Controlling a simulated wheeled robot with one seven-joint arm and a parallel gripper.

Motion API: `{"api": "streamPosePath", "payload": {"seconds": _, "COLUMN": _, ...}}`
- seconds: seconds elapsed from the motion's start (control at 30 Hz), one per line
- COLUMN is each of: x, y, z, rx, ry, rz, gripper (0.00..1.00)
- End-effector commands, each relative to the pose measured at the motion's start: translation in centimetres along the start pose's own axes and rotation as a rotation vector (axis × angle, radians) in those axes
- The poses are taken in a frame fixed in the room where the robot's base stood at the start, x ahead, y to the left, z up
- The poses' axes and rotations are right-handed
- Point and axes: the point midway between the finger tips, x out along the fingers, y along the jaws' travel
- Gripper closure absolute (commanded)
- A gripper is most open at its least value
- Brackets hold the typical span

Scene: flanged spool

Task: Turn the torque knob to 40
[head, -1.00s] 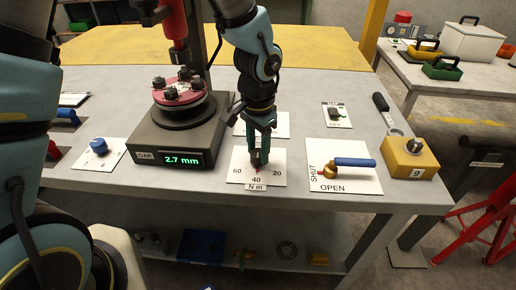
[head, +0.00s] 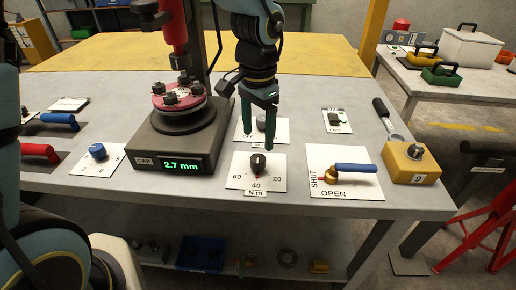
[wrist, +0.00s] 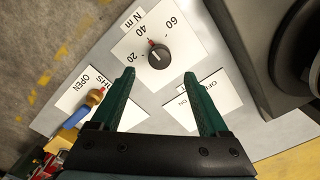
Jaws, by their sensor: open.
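The torque knob (head: 258,163) is a round black knob on a white plate (head: 235,182) marked 60, 40, 20 and N m. A red mark shows at its edge by the 40. In the wrist view the knob (wrist: 159,54) lies beyond the fingertips, with the red mark toward the 40. My gripper (head: 258,146) is open and empty, with green fingers. It hangs above and behind the knob, apart from it. In the wrist view my gripper (wrist: 159,75) shows its two fingers spread, with nothing between them.
A gauge box (head: 180,166) reading 2.7 mm, with a red flanged spool (head: 180,98), stands left of the knob. A blue-handled valve (head: 350,168) is on the right, beside a yellow block (head: 410,163). A blue knob (head: 97,151) sits further left. Another plate lies behind the torque plate.

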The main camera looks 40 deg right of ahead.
Motion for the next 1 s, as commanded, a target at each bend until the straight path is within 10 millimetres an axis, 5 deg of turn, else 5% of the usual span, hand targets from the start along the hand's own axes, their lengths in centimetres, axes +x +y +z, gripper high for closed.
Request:
{"api": "streamPosePath", "payload": {"seconds": 0.3, "x": -3.5, "y": 0.0, "z": 0.0, "rx": 0.001, "ry": 0.001, "rz": 0.0, "gripper": 0.22}}
{"api": "streamPosePath", "payload": {"seconds": 0.87, "x": -3.7, "y": 0.0, "z": 0.1, "rx": -0.001, "ry": 0.0, "rz": 0.0, "gripper": 0.22}}
{"api": "streamPosePath", "payload": {"seconds": 1.0, "x": -3.6, "y": -2.3, "z": 1.6, "rx": -0.081, "ry": 0.003, "rz": -0.005, "gripper": 0.22}}
